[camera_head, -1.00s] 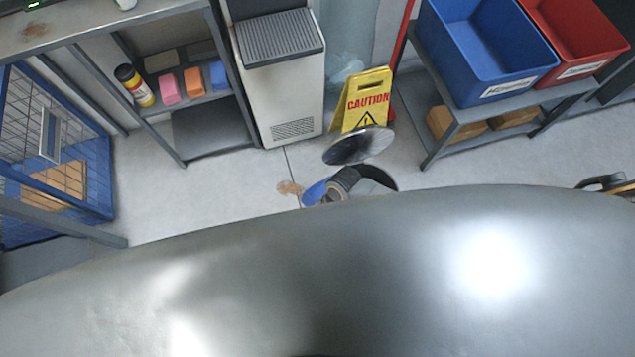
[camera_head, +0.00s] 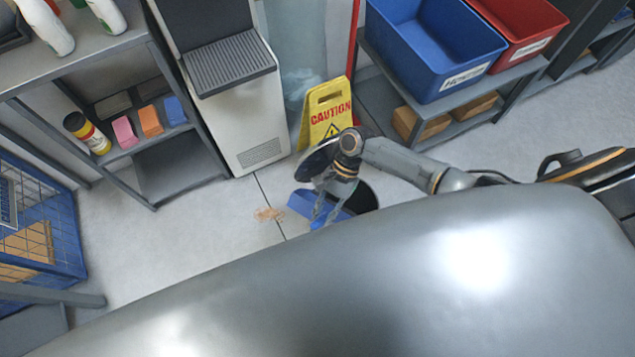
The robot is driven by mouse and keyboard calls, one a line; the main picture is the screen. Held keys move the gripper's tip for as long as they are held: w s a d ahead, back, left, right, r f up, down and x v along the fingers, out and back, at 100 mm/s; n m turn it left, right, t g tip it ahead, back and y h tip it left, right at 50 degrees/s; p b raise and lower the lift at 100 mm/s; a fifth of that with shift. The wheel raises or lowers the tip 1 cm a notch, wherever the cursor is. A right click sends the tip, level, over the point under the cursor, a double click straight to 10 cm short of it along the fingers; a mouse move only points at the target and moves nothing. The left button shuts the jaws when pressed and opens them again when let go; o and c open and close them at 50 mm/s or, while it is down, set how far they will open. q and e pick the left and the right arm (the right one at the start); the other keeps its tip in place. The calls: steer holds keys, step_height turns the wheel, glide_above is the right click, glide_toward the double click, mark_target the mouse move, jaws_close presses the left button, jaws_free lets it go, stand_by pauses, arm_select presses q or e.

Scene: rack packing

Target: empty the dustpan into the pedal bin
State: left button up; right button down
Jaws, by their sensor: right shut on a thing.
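My right gripper (camera_head: 324,206) comes in from the right and points down, its fingers shut on the blue dustpan (camera_head: 300,204). The fingers and wrist cover part of the dustpan, so I cannot make out its contents or its tilt. The pedal bin (camera_head: 368,199) shows as a dark round shape just right of and behind the dustpan, its round lid (camera_head: 316,162) raised on the far side. The dustpan overlaps the bin in this view; I cannot tell whether it is over the opening or in front of it. My left gripper is out of view.
A yellow caution sign (camera_head: 326,108) stands just behind the lid. A brown stain (camera_head: 268,214) marks the floor left of the dustpan. A white cabinet (camera_head: 235,115) stands behind. A rack with a blue crate (camera_head: 433,60) and a red crate (camera_head: 520,35) is at the right.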

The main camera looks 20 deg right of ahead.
steer(key=w+d, duration=0.1)
steer(key=w+d+r+g+y+b, duration=0.1)
steer(key=shift+d+b, duration=0.3)
steer(key=shift+d, duration=0.05)
steer(key=shift+g+y, duration=0.5)
steer(key=shift+y, duration=0.4)
steer(key=p+v, duration=0.2)
steer(key=v, duration=0.2)
steer(key=shift+w+d+f, duration=0.15)
steer(key=shift+d, duration=0.15)
stand_by(0.8)
steer(key=shift+p, duration=0.3)
